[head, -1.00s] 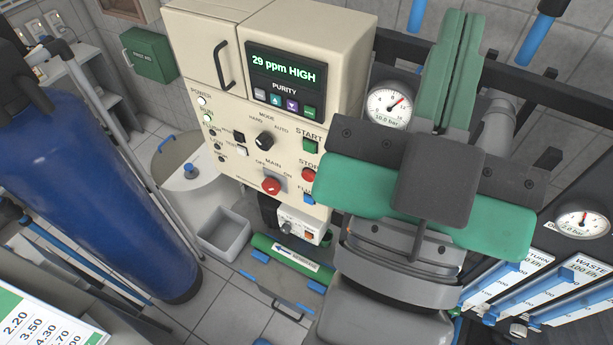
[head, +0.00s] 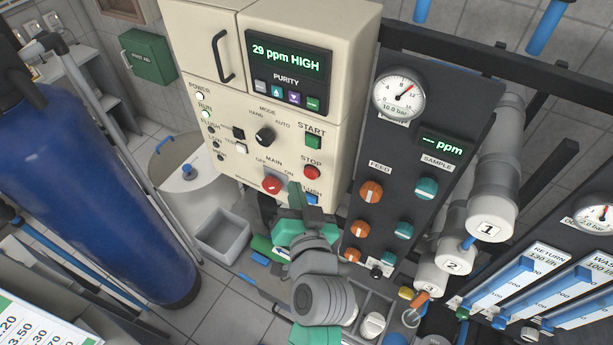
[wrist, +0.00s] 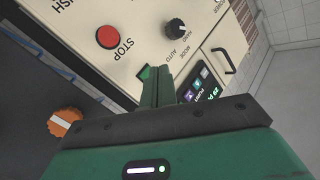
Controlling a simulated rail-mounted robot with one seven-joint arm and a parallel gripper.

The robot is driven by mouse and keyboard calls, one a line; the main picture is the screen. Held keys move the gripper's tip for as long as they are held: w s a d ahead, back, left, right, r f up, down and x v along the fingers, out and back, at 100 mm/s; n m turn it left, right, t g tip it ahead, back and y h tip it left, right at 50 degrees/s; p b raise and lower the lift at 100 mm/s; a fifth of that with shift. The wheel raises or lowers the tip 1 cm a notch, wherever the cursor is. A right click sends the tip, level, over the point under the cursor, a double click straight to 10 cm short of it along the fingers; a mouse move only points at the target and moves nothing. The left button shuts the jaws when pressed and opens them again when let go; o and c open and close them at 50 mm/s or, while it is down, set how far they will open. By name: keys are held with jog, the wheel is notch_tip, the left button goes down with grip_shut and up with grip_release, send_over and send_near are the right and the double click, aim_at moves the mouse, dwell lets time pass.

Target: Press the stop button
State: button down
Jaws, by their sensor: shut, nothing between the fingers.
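The red round STOP button (head: 311,172) sits at the lower right of the cream control panel, below the green START button (head: 313,142) and above the blue FLUSH button (head: 312,198). In the wrist view the STOP button (wrist: 108,37) is unobstructed, left of the fingers. My gripper (head: 294,188) is shut and empty. Its green fingers are upright in front of the panel, between the red MAIN knob (head: 272,184) and the FLUSH button, below and left of STOP. In the wrist view the closed fingertips (wrist: 157,73) overlap the START button's edge. Contact cannot be told.
A dark panel (head: 455,100) with a gauge, orange and teal knobs stands right of the control panel. White numbered cylinders (head: 488,222) project further right. A blue tank (head: 95,170) stands at left. The purity display (head: 288,62) reads 29 ppm HIGH.

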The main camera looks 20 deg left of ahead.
aim_at(311, 173)
notch_tip(311, 173, down, 8)
jog(key=s+a+g, duration=0.1)
jog(key=a, duration=0.1)
jog(key=shift+s+a+m+g+y, duration=0.15)
jog(key=shift+s+m+g+y, duration=0.15)
jog(key=shift+m, duration=0.1)
jog(key=w+d+b, duration=0.1)
jog(key=w+b, duration=0.3)
jog(key=w, duration=0.4)
jog(key=shift+w+d, duration=0.2)
jog(key=shift+w, duration=0.2)
jog(key=shift+w+f+b, duration=0.1)
jog(key=shift+b, duration=0.3)
dwell(1.0)
jog(key=shift+w, duration=0.3)
